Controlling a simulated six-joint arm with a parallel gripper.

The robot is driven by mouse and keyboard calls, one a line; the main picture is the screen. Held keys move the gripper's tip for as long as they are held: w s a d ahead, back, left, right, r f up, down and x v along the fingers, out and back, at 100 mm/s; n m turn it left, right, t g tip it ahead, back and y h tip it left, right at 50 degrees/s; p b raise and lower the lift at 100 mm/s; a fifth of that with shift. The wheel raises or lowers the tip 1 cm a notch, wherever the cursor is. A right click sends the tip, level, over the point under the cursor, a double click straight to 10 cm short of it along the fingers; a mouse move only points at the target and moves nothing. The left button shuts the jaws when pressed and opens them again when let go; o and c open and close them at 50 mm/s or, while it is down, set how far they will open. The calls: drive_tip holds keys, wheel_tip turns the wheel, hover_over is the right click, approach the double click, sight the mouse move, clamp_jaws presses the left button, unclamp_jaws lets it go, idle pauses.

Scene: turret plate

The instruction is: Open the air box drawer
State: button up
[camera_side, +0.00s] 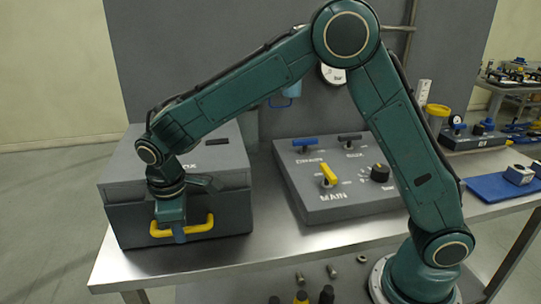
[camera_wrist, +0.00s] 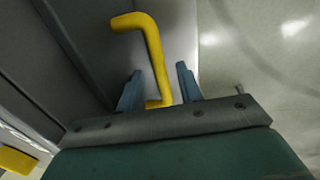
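The air box (camera_side: 117,170) is a grey box at the left end of the steel table, its lettering partly hidden by my arm. Its drawer front (camera_side: 232,216) faces the camera, with no clear gap around it. A yellow bar handle (camera_side: 202,226) is on that front; in the wrist view the handle (camera_wrist: 152,45) runs up between my fingers. My gripper (camera_side: 180,235) points down at the handle. In the wrist view, my gripper (camera_wrist: 159,88) is open, with one blue finger on each side of the bar and visible gaps between.
A grey valve panel (camera_side: 340,207) with blue, black and yellow handles and a black knob stands right of the box. Bare steel table (camera_side: 180,262) lies in front of the box. A blue tray (camera_side: 492,187) is at the right.

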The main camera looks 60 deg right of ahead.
clamp_jaws()
drive_tip(key=s+a, duration=1)
drive_tip(key=shift+s+a, duration=0.15)
drive_tip(key=shift+a, duration=0.1)
unclamp_jaws()
drive_tip(key=shift+r, duration=0.1)
